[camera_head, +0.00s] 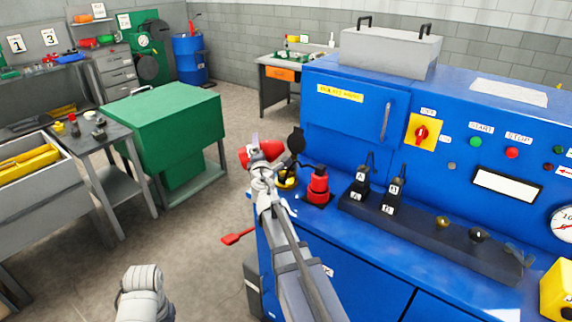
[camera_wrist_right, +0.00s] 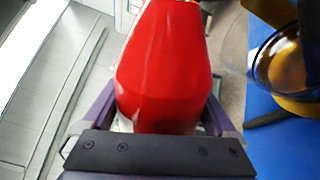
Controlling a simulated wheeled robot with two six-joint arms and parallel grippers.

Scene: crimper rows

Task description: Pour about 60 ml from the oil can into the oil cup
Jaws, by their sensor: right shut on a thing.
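The red oil can (camera_head: 264,151) is held by my right gripper (camera_head: 262,172) just off the left end of the blue bench. It looks tilted, lying nearly sideways in the head view. In the right wrist view the can's red body (camera_wrist_right: 165,70) fills the space between the fingers; its spout is out of frame. The oil cup (camera_head: 287,183) is a small yellow cup with a round black lid (camera_head: 297,141) standing open. In the right wrist view the cup (camera_wrist_right: 283,62) shows amber inside, right of the can. I cannot see any stream. My left gripper is out of view.
A red bottle-like object (camera_head: 318,186) stands close right of the cup. Black labelled parts (camera_head: 358,188) stand in a dark rack behind the bench's front edge. A red pedal or lever (camera_head: 237,237) sticks out at lower left. A green cabinet (camera_head: 165,120) stands farther left.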

